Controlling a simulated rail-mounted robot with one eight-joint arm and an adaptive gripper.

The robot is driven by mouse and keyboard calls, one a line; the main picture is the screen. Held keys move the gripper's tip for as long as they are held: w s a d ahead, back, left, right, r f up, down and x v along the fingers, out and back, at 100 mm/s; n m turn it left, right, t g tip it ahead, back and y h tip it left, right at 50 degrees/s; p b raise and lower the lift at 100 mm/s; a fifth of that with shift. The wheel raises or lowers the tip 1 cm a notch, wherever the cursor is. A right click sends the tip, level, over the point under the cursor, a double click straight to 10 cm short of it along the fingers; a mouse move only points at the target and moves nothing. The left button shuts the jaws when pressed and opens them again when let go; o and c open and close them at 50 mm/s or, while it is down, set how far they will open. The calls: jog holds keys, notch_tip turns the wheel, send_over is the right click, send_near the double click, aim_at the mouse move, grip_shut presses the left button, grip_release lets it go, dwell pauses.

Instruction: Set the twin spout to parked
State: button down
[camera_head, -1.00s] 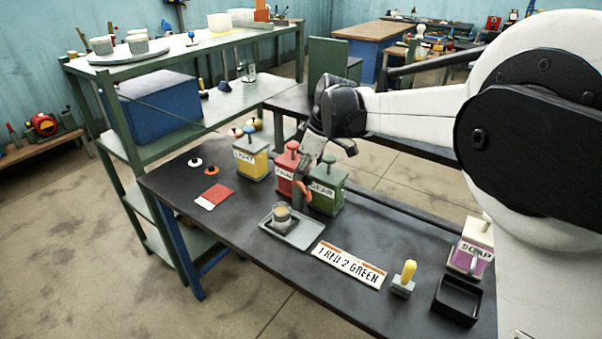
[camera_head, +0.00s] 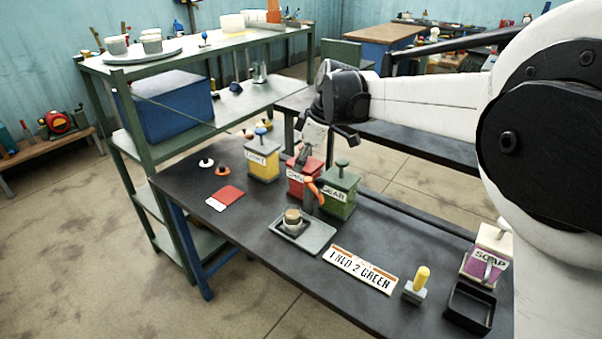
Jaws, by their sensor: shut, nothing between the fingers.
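The twin spout's orange lever (camera_head: 314,188) shows between the red canister (camera_head: 297,184) and the green canister (camera_head: 341,194). A dark upright part stands just below it, and the rest of the spout is hard to make out. My gripper (camera_head: 303,158) is shut and empty, pointing down over the top of the red canister and hiding its knob. It appears above and slightly left of the lever; I cannot tell whether it touches anything. A small cup (camera_head: 292,220) stands on the grey tray (camera_head: 318,237) in front of the spout.
A yellow canister (camera_head: 262,165) stands left of the red one. A sign reading "1 RED 2 GREEN" (camera_head: 360,268), a yellow-handled tool (camera_head: 418,283), a purple soap dispenser (camera_head: 484,262) and a black open box (camera_head: 470,307) lie to the right.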

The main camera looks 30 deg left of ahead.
jog(key=v, duration=0.7)
jog(key=shift+w, duration=0.25)
jog(key=shift+d, duration=0.15)
jog(key=s+d+r+m+t, duration=0.2)
jog(key=d+m, duration=0.2)
jog(key=d, duration=0.7)
jog(key=s+d+r+m+t, duration=0.1)
jog(key=d+r+m, duration=0.15)
jog(key=d, duration=0.75)
jog(key=s+d+r+m+t, duration=0.15)
jog(key=d+m, duration=0.25)
jog(key=d, duration=0.7)
jog(key=s+d+f+m+t+h, duration=0.2)
jog(key=s+d+f+m, duration=0.3)
jog(key=s+d, duration=0.3)
jog(key=s+d+f+m+t+h, duration=0.1)
jog(key=s+d+f+m+t, duration=0.1)
jog(key=s+d+f+m, duration=0.3)
jog(key=s+d+m, duration=0.1)
jog(key=s+d, duration=0.3)
jog(key=d, duration=0.5)
jog(key=shift+h, duration=0.4)
